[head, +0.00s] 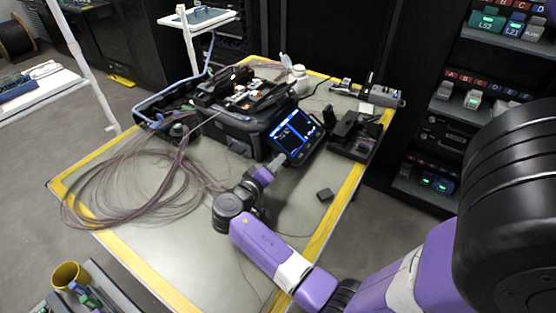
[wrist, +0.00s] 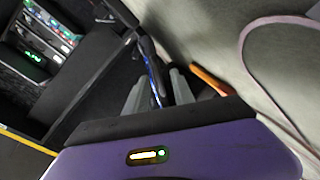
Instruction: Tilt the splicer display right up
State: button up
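The splicer (head: 243,128) is a dark box on the table with a display (head: 294,134) on its front right side. The display is lit blue and leans back, its face toward the robot. My gripper (head: 280,160) is at the display's lower edge in the head view. In the wrist view, its two grey fingers (wrist: 158,92) stand apart. The display (wrist: 152,68) shows nearly edge-on as a thin dark strip with a blue glint, reaching between the fingers. Whether either finger touches it is hard to tell.
Loose fibre coils (head: 135,185) cover the table's left part. A black tray of tools (head: 355,135) stands right of the display. A small dark block (head: 325,195) lies on the table (head: 190,245) near its right edge. The front middle of the table is mostly clear.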

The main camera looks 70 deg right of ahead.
jog(key=shift+x, duration=1.15)
grip_shut()
jog(key=shift+a+f, duration=0.15)
dwell(0.5)
